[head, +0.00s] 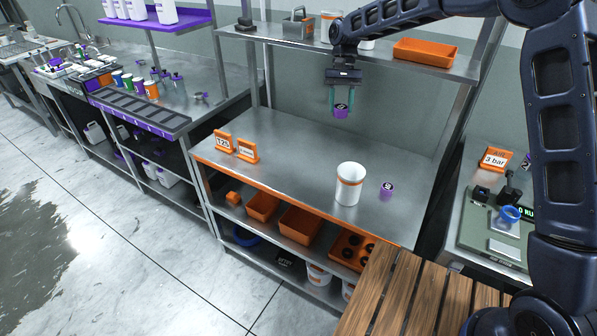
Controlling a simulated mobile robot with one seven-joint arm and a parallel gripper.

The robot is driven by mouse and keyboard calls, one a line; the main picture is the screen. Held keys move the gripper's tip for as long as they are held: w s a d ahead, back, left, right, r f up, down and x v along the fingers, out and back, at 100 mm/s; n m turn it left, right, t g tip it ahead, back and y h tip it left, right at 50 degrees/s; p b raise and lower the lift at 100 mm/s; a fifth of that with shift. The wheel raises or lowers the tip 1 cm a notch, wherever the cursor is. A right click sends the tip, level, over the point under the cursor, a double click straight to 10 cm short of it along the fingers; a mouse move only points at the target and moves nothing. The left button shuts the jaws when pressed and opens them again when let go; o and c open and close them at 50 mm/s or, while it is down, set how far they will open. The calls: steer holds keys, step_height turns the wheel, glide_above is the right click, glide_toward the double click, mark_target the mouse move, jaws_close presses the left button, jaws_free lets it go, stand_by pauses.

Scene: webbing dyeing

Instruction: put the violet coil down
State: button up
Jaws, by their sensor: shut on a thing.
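My gripper (342,98) points down above the rear part of the steel table. It is shut on a small violet coil (341,111) with a dark mark on it, held between the fingertips. The coil hangs clear of the steel table (300,150), beneath the upper shelf. A second violet coil (386,189) stands on the table at the right, beside a white bucket with an orange band. The two look alike.
The white bucket (348,190) stands near the table's front edge. Orange sign stands (223,141) are at the left. An upper shelf (390,62) carries an orange tray (425,51). The middle and back of the tabletop are clear. A wooden slatted surface (400,300) lies in front.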

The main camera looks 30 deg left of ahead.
steer(key=s+a+f+n, duration=0.1)
steer(key=s+a+f, duration=0.3)
steer(key=a+f, duration=0.3)
glide_above(314, 182)
steer(key=w, duration=0.1)
steer(key=shift+h, duration=0.3)
steer(key=f, duration=1)
steer(key=a+f, duration=0.1)
steer(key=f, duration=0.5)
steer(key=shift+w, duration=0.2)
steer(key=shift+f, duration=2.4)
steer(key=shift+f, duration=0.15)
steer(key=o, duration=1)
steer(key=shift+c, duration=0.2)
steer(key=v, duration=1.2)
steer(key=shift+r, duration=0.2)
